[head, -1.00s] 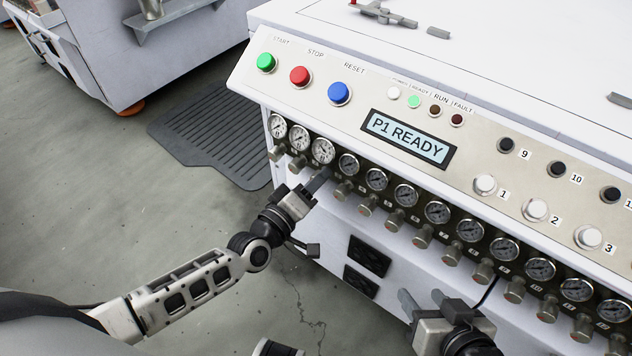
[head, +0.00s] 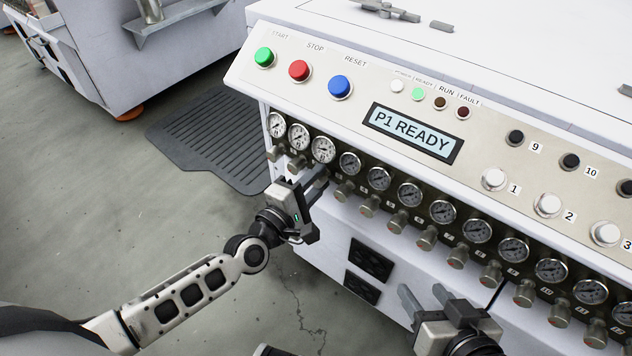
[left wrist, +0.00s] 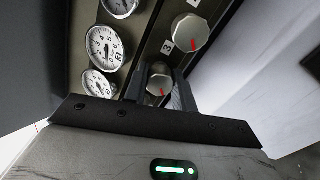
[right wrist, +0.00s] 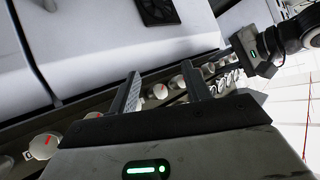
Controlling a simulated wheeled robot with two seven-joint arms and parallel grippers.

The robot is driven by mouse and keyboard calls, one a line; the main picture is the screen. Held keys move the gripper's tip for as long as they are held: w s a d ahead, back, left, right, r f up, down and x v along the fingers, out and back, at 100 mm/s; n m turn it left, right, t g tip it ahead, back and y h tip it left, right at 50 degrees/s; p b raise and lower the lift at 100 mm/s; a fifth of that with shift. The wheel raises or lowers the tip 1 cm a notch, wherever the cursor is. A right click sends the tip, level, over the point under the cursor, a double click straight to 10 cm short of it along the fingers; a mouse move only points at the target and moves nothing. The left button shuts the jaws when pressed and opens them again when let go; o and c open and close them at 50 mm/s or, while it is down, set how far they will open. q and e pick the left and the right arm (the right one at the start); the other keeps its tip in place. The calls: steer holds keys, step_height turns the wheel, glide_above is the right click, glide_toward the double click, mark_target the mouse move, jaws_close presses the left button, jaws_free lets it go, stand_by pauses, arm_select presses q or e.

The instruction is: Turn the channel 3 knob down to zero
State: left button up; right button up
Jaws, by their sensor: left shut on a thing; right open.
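The row of regulator knobs runs under the gauges on the console front. My left gripper (head: 318,180) reaches the row below the third large gauge (head: 323,150). In the left wrist view its fingers are shut on a silver knob (left wrist: 159,87) with a red mark, which points toward the lower part of that view. A printed "3" (left wrist: 167,46) sits between this knob and a neighbouring knob (left wrist: 190,32) that also has a red mark. In the head view the held knob is hidden behind the gripper. My right gripper (head: 421,297) is open and empty, low in front of the console.
The panel above holds green (head: 264,57), red (head: 299,70) and blue (head: 340,86) buttons and a display (head: 412,133) reading "P1 READY". More knobs (head: 368,205) stand close to the right of the held one. A dark floor mat (head: 205,140) lies left of the console.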

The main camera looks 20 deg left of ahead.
stand_by(0.6)
arm_select(q)
steer(key=o, duration=0.7)
arm_select(e)
steer(key=shift+w+r, duration=0.1)
arm_select(q)
steer(key=shift+s+a, duration=0.2)
steer(key=shift+s, duration=0.3)
steer(key=p+v, duration=0.1)
steer(key=v, duration=1.3)
steer(key=shift+s+a+r, duration=0.1)
steer(key=shift+s, duration=0.25)
arm_select(e)
steer(key=shift+d+f, duration=0.25)
steer(key=shift+f, duration=0.2)
steer(key=shift+r, duration=0.1)
